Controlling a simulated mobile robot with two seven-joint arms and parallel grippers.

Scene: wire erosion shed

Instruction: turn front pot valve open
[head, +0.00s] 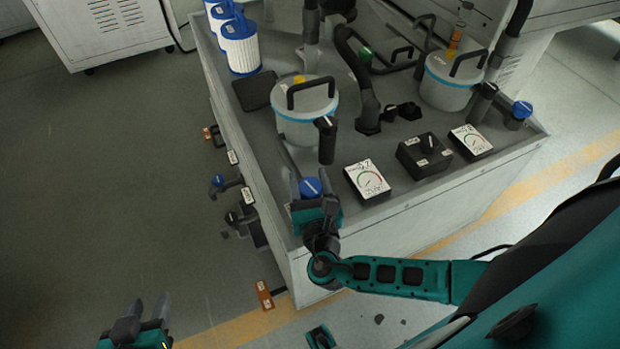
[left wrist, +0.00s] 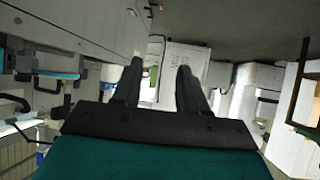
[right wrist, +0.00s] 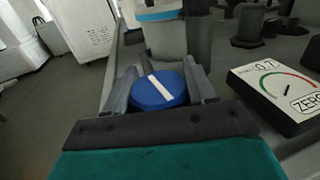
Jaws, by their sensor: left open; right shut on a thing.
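The front pot (head: 304,112) is a grey canister with a blue band and a black lid handle, on the bench. Its valve has a round blue knob (head: 310,187) with a white bar, near the bench's front corner. My right gripper (head: 314,196) is shut on this knob. In the right wrist view the blue knob (right wrist: 158,90) sits between both fingers, its white bar tilted slightly from upright. My left gripper (head: 140,322) is open and empty, low at the left, away from the bench; its fingers also show apart in the left wrist view (left wrist: 158,85).
A gauge (head: 367,181), a black switch box (head: 424,155) and a second gauge (head: 471,141) line the front edge. A second pot (head: 447,82) with another blue knob (head: 522,109) stands right. Small valves (head: 218,181) stick out from the bench's left side. Floor at left is clear.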

